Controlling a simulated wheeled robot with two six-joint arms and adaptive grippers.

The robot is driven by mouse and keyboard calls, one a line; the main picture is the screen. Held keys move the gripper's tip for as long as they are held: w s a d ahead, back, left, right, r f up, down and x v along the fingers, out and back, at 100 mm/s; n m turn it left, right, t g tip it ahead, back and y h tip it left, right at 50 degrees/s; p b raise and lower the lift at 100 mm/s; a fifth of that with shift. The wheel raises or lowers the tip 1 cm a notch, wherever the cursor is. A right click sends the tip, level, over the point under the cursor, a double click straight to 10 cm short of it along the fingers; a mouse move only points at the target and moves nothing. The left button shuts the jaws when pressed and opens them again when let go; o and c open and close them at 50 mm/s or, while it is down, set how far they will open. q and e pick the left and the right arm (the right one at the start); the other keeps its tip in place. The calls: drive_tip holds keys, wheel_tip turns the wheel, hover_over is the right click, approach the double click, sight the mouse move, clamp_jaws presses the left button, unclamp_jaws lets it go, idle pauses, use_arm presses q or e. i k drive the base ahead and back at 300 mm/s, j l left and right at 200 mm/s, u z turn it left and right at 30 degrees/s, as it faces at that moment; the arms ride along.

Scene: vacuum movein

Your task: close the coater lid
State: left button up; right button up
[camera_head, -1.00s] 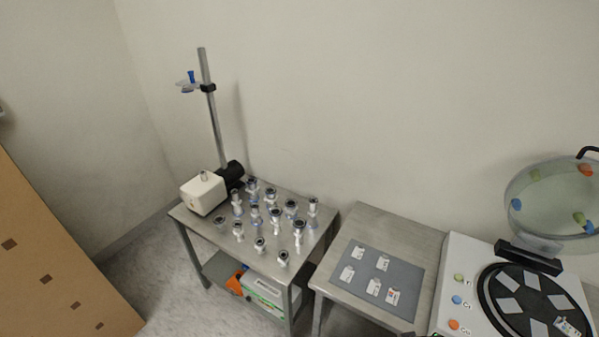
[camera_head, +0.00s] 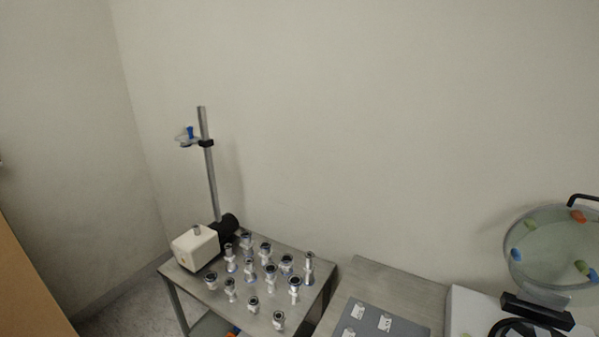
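The coater (camera_head: 470,305) is a white box at the lower right, cut off by the picture's bottom edge. Its lid (camera_head: 550,251) is a clear round cover, tilted up and open behind the coater, with a black handle (camera_head: 583,198) at its top right. Orange, green and blue knobs sit around the lid. A black hinge block (camera_head: 537,311) is at the coater's back edge below the lid. Part of the black round chamber rim shows under the hinge block; the rest is out of frame. Neither gripper is in view.
A metal table (camera_head: 335,294) holds several metal fittings (camera_head: 270,272), a white box-shaped device (camera_head: 195,248) and a stand with a vertical rod (camera_head: 210,170). A second metal table (camera_head: 385,282) bears a grey mat (camera_head: 400,327) with labelled pieces. A brown panel (camera_head: 30,285) is at the left.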

sight(539, 293)
drive_tip(key=z, duration=1.75)
